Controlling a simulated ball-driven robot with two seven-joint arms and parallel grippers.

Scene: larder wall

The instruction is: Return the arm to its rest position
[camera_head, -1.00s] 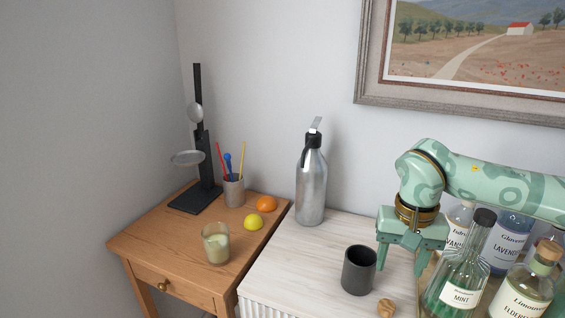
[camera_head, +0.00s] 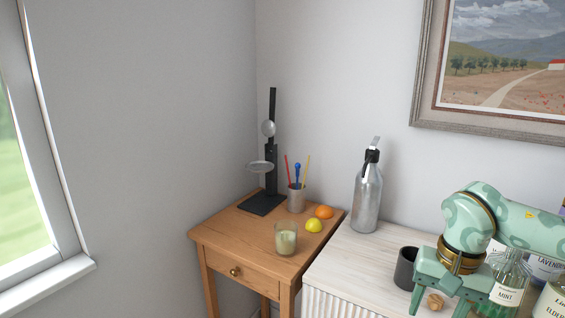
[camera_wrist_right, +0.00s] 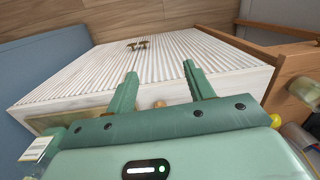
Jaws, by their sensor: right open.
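My right arm, pale green with darker patterns, comes in from the right in the head view. Its right gripper (camera_head: 438,304) is open with nothing gripped, its fingers pointing down over the front of the white cabinet (camera_head: 340,262). A cork stopper (camera_head: 434,301) shows between the fingers in the picture; I cannot tell how far below them it lies. The dark cup (camera_head: 404,268) stands just left of the gripper, partly hidden by it. In the right wrist view the two spread fingers (camera_wrist_right: 160,75) face the ribbed cabinet front (camera_wrist_right: 165,55). My left gripper is not in view.
The mint bottle (camera_head: 507,296) and other bottles stand close right of the gripper. A steel bottle (camera_head: 367,200) stands behind the cup. The wooden side table (camera_head: 222,235) holds a candle glass (camera_head: 286,239), lemon (camera_head: 314,226), orange (camera_head: 324,212), pen cup (camera_head: 295,200) and black stand (camera_head: 271,160).

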